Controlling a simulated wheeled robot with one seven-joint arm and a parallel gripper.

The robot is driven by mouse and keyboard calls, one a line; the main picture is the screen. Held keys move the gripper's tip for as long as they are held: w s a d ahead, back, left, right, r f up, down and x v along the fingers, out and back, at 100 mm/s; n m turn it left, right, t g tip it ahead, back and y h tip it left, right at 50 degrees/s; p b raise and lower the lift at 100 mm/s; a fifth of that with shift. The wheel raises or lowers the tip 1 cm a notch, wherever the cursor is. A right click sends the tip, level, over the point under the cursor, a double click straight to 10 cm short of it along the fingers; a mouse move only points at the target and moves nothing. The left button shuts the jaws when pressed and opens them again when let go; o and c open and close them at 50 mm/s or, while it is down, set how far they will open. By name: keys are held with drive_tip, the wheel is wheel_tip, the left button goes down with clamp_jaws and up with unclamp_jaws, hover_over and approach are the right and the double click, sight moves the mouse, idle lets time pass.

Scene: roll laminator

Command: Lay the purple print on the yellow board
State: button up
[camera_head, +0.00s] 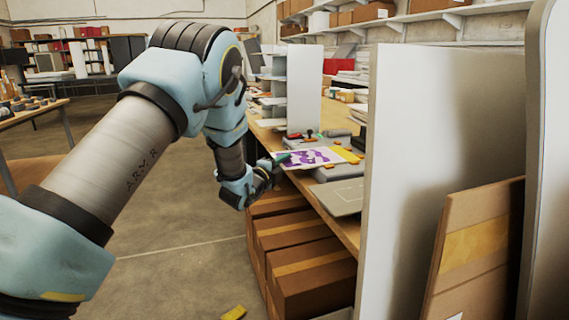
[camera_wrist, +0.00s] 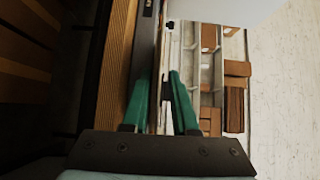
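The purple print (camera_head: 308,158), a white sheet with purple shapes, lies nearly flat at the bench, over or on grey equipment. Its left corner meets the green fingertips of my gripper (camera_head: 279,159). The yellow board (camera_head: 347,155) shows as a yellow strip at the print's right end; I cannot tell whether the two touch or overlap. In the wrist view, the two green fingers of my gripper (camera_wrist: 163,88) stand with a narrow gap between their tips. I cannot make out the print there, and whether the fingers grip its edge is unclear.
A grey flat plate (camera_head: 340,196) lies at the bench's near edge. Brown cartons (camera_head: 300,258) stand under the bench. A tall pale panel (camera_head: 425,150) closes the near side of the bench, and a white upright rack (camera_head: 304,90) stands behind. Open floor lies to the left.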

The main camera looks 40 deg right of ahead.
drive_tip(key=shift+o, duration=0.6)
drive_tip(key=shift+a+f, duration=0.1)
drive_tip(key=shift+a, duration=0.15)
drive_tip(key=b+v, duration=0.3)
drive_tip(key=v, duration=0.7)
drive_tip(key=shift+a, duration=0.15)
drive_tip(key=shift+s, duration=0.1)
